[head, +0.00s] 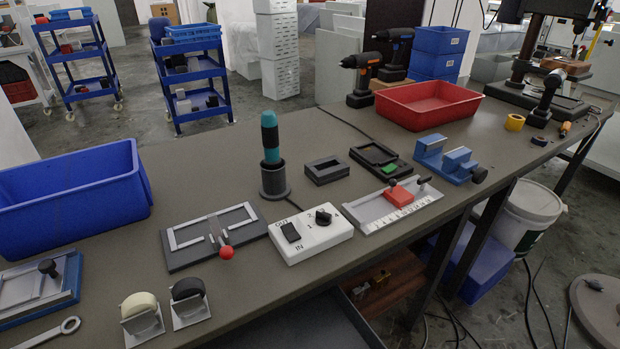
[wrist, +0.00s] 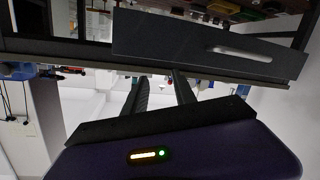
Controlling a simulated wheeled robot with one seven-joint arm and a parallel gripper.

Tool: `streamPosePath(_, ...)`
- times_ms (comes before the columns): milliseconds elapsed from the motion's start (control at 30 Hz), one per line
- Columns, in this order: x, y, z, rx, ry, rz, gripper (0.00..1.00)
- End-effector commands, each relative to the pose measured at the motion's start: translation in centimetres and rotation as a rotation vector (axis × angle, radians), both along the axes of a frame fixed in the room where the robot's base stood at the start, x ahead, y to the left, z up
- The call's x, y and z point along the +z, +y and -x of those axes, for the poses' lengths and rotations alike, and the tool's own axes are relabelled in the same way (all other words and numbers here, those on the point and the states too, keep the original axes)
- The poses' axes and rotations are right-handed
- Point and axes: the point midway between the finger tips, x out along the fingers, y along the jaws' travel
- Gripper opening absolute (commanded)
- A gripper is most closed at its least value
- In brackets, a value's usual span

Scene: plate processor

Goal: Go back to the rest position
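In the wrist view my gripper (wrist: 161,80) shows as two dark fingers rising from a dark body with a small lit strip. The fingers stand apart with a pale gap between them, and I see nothing held. My gripper and arm do not show in the head view, so its place over the bench cannot be told from there. The grey-brown workbench (head: 330,125) runs across the head view with its tools and fixtures standing on it.
On the bench are a blue bin (head: 70,190), a red tray (head: 428,104), a white switch box (head: 311,234), a teal-handled screwdriver (head: 270,138) in a holder and a blue vise (head: 447,160). Dark bars (wrist: 210,45) cross the wrist view beyond the fingers. Blue trolleys (head: 190,72) stand behind.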

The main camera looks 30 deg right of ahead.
Motion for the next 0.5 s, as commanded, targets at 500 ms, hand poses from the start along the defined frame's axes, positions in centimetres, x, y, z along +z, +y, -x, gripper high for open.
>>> streamPosePath(500, 6.6, 1.2, -0.4, -0.222, 0.155, -0.365, 0.33)
